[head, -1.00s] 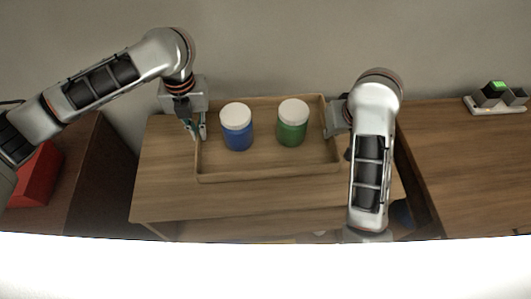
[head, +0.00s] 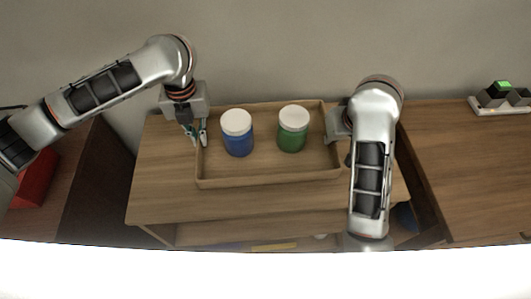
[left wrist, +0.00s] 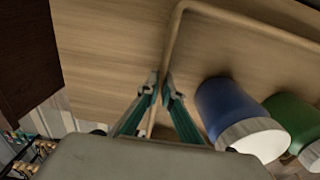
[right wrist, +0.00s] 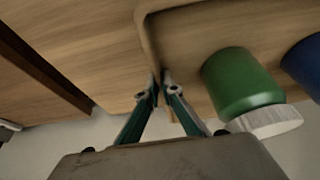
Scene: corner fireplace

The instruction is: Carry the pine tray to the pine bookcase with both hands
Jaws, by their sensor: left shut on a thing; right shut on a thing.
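The pine tray (head: 270,183) is a shallow rimmed wooden tray, level over the top of the pine bookcase (head: 160,200). I cannot tell whether it touches the top. A blue jar (head: 238,144) and a green jar (head: 291,138), both white-lidded, stand upright in it. My left gripper (head: 201,138) is shut on the tray's left rim, which shows between its fingertips in the left wrist view (left wrist: 160,80). My right gripper (right wrist: 158,84) is shut on the right rim; its fingertips are mostly hidden in the head view.
A brown wooden surface (head: 470,170) with a power strip (head: 500,108) lies at the right. A dark cabinet (head: 100,190) and a red object (head: 35,180) are at the left. The wall (head: 270,50) is close behind. Bare bookcase top shows in front of the tray.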

